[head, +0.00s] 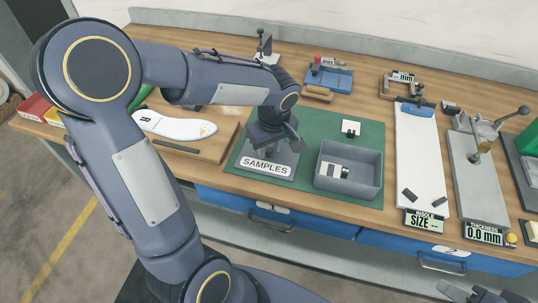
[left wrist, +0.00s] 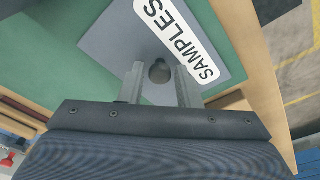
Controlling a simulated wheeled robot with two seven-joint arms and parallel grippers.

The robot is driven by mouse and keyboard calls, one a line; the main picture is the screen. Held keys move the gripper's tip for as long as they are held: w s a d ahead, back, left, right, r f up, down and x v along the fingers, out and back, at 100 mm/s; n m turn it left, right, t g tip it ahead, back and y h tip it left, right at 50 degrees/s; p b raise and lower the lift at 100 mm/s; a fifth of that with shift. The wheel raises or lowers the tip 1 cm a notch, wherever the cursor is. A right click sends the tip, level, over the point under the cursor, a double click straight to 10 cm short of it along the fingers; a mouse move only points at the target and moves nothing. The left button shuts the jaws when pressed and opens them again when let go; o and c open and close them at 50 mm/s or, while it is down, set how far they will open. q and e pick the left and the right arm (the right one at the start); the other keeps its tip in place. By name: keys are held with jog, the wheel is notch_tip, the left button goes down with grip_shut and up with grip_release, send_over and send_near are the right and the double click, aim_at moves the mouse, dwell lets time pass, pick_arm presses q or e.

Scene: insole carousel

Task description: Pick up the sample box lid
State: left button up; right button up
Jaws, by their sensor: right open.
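The sample box lid (head: 268,172) is a grey square plate with a white SAMPLES label, lying on the green mat (head: 305,125). My left gripper (head: 268,146) is low over the lid, pointing down. In the left wrist view the lid (left wrist: 120,45) has a dark round knob (left wrist: 160,71) that shows between my left gripper's two fingers (left wrist: 160,85). They stand apart with a small gap on each side of the knob. The open grey sample box (head: 348,182) is right of the lid. My right gripper (head: 485,294) is open at the bottom right edge, away from the lid.
The box holds small white and dark pieces. A white insole (head: 175,125) lies on a wooden board at left. A size gauge (head: 418,150) and a thickness gauge (head: 478,165) stand at right. A blue fixture (head: 330,77) is behind the mat. Blue drawers are below the front edge.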

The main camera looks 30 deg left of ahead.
pick_arm(q)
grip_shut()
jog(key=shift+r, duration=0.1)
